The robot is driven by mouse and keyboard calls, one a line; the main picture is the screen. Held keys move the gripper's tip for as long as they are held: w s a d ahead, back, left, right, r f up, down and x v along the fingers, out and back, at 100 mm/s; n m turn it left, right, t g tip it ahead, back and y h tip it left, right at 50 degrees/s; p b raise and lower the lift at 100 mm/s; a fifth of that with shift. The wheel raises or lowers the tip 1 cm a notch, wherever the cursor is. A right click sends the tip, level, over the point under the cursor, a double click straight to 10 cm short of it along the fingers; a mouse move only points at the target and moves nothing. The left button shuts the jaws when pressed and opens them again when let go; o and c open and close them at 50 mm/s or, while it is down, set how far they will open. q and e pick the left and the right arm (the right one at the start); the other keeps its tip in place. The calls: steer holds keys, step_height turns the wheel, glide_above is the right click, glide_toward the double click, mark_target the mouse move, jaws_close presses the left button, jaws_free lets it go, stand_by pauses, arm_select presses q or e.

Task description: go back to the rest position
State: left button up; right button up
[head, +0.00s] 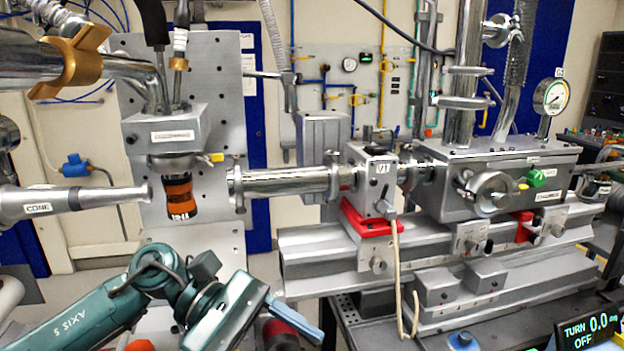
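A teal and grey arm marked "AXIS 5" comes in from the lower left; I take it as my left arm. Its grey end block carries a blue finger-like piece, my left gripper (295,318), low in the picture and left of centre. Only one such piece shows clearly, so its opening cannot be told. A dark red and black rounded thing (288,331) lies right by it, partly hidden; whether they touch is unclear. My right gripper is not in view.
Above the arm hang a black and orange cylinder (179,192) and a silver cone nozzle (70,202). A looped cable (397,265) hangs in front.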

arm_select(q)
steer(key=w+d+n+t+h, duration=0.3)
steer(key=n+t+h, duration=0.75)
steer(key=n, duration=1.15)
steer(key=w+a+f+n+t+y, duration=0.25)
steer(key=f+n+t+y, duration=0.3)
steer(key=n, duration=0.55)
steer(key=w+a+f+n+t+y, duration=0.1)
steer(key=a+f+n+t+y, duration=0.35)
steer(key=n+t, duration=0.4)
steer(key=s+a+f+n+g+y, duration=0.2)
steer(key=s+f+n+g+y, duration=0.1)
steer(key=f+n, duration=0.3)
steer(key=s+a+f+n+g+y, duration=0.2)
steer(key=s+f+n, duration=0.3)
steer(key=f, duration=0.4)
steer(key=s+a+f+n+g+y, duration=0.3)
steer(key=s+f+n+y, duration=0.2)
steer(key=f+n, duration=0.3)
steer(key=shift+a+g, duration=0.2)
steer(key=shift+g, duration=0.15)
steer(key=shift+f, duration=0.1)
